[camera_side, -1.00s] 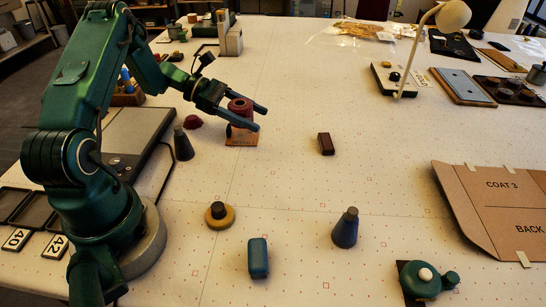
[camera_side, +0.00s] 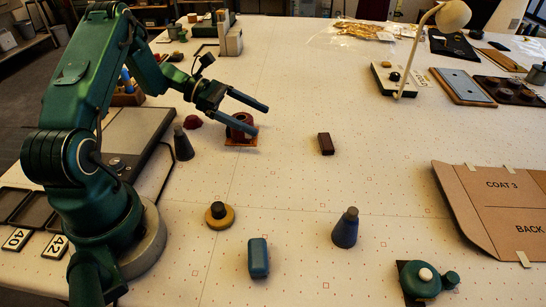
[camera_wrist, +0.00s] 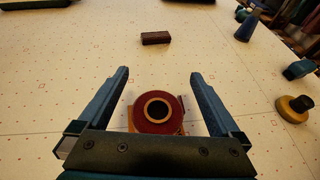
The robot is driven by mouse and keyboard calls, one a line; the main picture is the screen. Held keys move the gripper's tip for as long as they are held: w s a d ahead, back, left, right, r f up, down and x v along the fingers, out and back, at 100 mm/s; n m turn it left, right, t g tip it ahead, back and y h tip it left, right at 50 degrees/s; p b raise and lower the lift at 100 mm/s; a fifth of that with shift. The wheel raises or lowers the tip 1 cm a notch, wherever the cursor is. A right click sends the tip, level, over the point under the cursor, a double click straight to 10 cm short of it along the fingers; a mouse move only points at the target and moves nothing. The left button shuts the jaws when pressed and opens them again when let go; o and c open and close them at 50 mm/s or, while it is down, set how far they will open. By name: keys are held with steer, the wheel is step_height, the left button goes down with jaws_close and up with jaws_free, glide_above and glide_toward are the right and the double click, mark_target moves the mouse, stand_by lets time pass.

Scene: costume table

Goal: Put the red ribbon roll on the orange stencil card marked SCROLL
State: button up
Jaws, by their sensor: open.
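The red ribbon roll (camera_side: 240,123) lies flat on an orange card (camera_side: 241,142) at the left middle of the table. In the wrist view the red ribbon roll (camera_wrist: 158,110) shows its pale core ring facing up, with bits of the orange card (camera_wrist: 130,115) around it. No lettering on the card can be read. My gripper (camera_side: 262,118) is open, with its fingers on either side of the roll and apart from it. In the wrist view my gripper (camera_wrist: 160,75) shows a gap between each finger and the roll. My gripper body hides the card's near part.
A dark grey cone (camera_side: 183,145) and a dark red dome (camera_side: 193,122) stand left of the card. A dark brown block (camera_side: 326,144) lies to the right. A yellow-based knob (camera_side: 219,215), blue block (camera_side: 258,258) and blue cone (camera_side: 345,228) stand nearer.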

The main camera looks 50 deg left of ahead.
steer(key=v, duration=0.7)
steer(key=shift+s+r, duration=0.1)
steer(key=shift+r, duration=0.2)
steer(key=s+d+r+m+g+y, duration=0.2)
steer(key=d+r+m+g, duration=0.1)
steer(key=d+m, duration=0.3)
steer(key=s+d+r+m+g+y, duration=0.2)
steer(key=d+r+m+g, duration=0.1)
steer(key=d+m, duration=0.3)
steer(key=s+d+r+m+t+y, duration=0.3)
steer(key=s+d+m+y, duration=0.3)
steer(key=s+m, duration=0.4)
steer(key=m+y, duration=0.1)
steer(key=m, duration=0.2)
steer(key=shift+s+t, duration=0.3)
